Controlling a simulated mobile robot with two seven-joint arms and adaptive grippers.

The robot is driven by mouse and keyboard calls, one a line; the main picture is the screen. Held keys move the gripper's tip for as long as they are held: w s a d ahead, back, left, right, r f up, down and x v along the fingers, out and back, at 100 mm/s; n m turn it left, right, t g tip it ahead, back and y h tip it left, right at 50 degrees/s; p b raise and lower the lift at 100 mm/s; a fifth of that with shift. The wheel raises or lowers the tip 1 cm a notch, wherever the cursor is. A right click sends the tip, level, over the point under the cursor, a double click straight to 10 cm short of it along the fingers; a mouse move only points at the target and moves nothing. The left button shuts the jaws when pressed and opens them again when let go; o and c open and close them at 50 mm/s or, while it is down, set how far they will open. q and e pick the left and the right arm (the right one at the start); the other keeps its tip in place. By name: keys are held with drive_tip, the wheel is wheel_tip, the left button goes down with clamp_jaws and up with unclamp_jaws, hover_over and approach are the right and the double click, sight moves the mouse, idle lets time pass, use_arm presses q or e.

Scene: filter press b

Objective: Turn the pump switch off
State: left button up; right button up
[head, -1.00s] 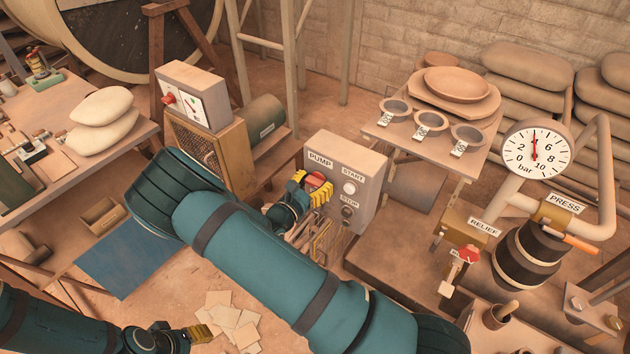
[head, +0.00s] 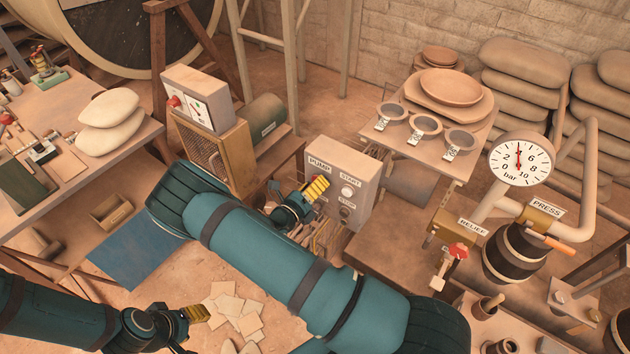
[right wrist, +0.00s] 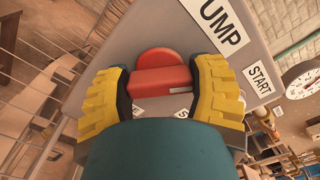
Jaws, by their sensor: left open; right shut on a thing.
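The pump control box (head: 365,178) is a grey box with PUMP, START and STOP labels. A red switch knob (right wrist: 160,78) sits beside the PUMP label (right wrist: 222,22) in the right wrist view. My right gripper (head: 312,192) is at the front of the box. In the right wrist view its yellow fingers (right wrist: 158,92) are on both sides of the red knob, shut on it. In the head view the gripper mostly hides the knob. White lettered plates below the knob are partly covered. My left gripper (head: 197,314) is open and empty, low over the floor at the left.
A white START button (head: 347,192) and a dark STOP button (head: 345,212) are right of my right gripper. A pressure gauge (head: 521,158), a red relief handle (head: 458,251) and a table with bowls (head: 476,160) stand further right. Loose sheets (head: 236,308) lie on the floor.

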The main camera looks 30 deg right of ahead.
drive_tip(key=n+p, duration=0.1)
drive_tip(key=n, duration=0.2)
drive_tip(key=shift+n, duration=0.3)
drive_tip(key=shift+n+p, duration=0.55)
drive_tip(key=shift+n, duration=1.25)
drive_tip(key=o, duration=1.2)
drive_tip(key=shift+a, duration=0.1)
drive_tip(key=v, duration=1.2)
drive_tip(key=shift+s+f, duration=0.1)
